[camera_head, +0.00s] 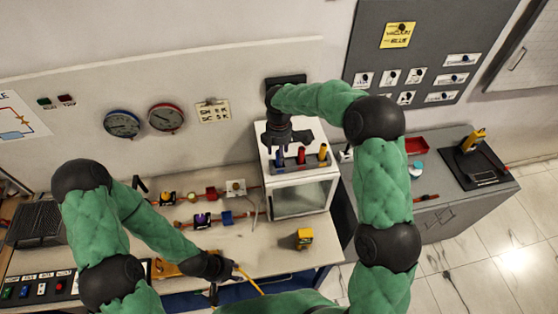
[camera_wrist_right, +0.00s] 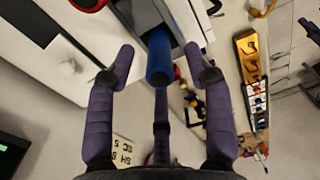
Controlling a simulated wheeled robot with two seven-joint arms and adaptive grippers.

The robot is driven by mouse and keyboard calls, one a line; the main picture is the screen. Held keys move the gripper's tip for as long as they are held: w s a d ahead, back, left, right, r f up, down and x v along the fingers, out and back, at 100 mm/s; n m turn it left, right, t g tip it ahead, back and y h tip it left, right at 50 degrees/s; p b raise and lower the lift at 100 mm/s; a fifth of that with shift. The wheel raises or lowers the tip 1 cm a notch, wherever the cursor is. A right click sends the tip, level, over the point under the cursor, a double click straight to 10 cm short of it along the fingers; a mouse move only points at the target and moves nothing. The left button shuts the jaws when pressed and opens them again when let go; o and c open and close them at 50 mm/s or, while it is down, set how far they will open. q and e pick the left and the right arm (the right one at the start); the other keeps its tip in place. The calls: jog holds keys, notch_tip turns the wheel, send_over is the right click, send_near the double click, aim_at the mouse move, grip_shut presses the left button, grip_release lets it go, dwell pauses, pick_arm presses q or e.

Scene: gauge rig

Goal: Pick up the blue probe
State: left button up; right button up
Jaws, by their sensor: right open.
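The blue probe (camera_head: 279,160) stands in the leftmost place on top of the white box (camera_head: 302,199). Beside it stand a red probe (camera_head: 301,156) and a yellow probe (camera_head: 323,152). My right gripper (camera_head: 284,146) is just above the blue probe, pointing down. In the right wrist view the blue probe (camera_wrist_right: 160,57) shows between the two spread fingers, with a gap on each side.
A small yellow block (camera_head: 304,238) sits on the bench right of my left gripper. Valves and coloured blocks (camera_head: 202,220) line the pipes left of the box. Two gauges (camera_head: 166,118) hang on the wall. A grey cabinet (camera_head: 450,205) stands at the right.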

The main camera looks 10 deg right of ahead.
jog(key=shift+f, duration=0.4)
grip_shut()
jog(key=shift+r, duration=0.15)
